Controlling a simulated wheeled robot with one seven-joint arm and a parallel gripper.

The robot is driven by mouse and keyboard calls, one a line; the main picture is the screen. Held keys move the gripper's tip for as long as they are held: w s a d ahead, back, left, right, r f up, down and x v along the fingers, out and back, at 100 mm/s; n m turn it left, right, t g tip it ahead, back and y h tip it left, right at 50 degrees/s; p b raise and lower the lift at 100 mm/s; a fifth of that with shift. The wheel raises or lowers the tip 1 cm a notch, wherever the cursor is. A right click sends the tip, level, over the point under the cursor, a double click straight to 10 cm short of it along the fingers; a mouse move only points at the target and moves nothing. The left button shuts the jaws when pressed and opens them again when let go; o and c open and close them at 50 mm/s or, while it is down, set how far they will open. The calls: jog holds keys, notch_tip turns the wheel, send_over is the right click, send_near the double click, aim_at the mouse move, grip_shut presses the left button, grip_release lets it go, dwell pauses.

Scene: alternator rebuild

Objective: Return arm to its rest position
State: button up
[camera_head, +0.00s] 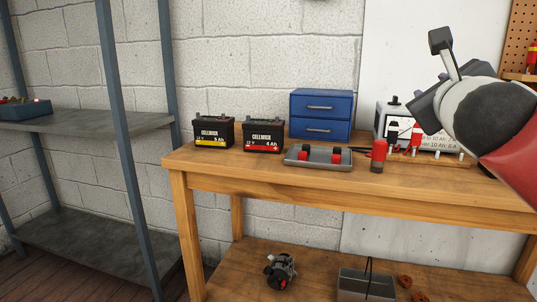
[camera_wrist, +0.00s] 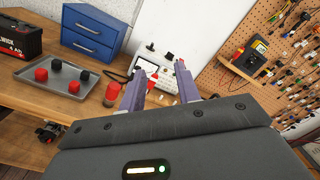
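My arm (camera_head: 500,110) is raised at the right of the head view, above the right part of the wooden workbench (camera_head: 350,186). My gripper (camera_wrist: 159,73) shows in the wrist view with its two fingers apart and nothing held between them. It hangs in the air in front of the bench. In the head view I cannot make out the fingers.
On the bench stand two batteries (camera_head: 213,131) (camera_head: 263,135), a blue drawer cabinet (camera_head: 320,115), a grey tray (camera_head: 318,161) with red and black caps, a red cylinder (camera_head: 378,155) and a white meter (camera_head: 446,140). A pegboard (camera_wrist: 262,92) hangs right. A metal shelf (camera_head: 85,124) stands left.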

jog(key=s+a+f+n+g+y, duration=0.1)
jog(key=s+a+f+n+y, duration=0.3)
jog(key=a+f+n, duration=0.55)
jog(key=s+a+f+n+g+y, duration=0.1)
jog(key=a+f+n+y, duration=0.45)
jog(key=n, duration=0.75)
jog(key=s+d+f+n+g+h, duration=0.1)
jog(key=s+f+n+g, duration=0.3)
jog(key=f, duration=0.7)
jog(key=s+d+f+n+g+h, duration=0.2)
jog(key=s+f+g, duration=0.4)
jog(key=s+f, duration=0.3)
notch_tip(320, 180, down, 2)
jog(key=shift+f+n+h, duration=0.25)
jog(key=shift+n+h, duration=0.5)
jog(key=shift+n, duration=0.5)
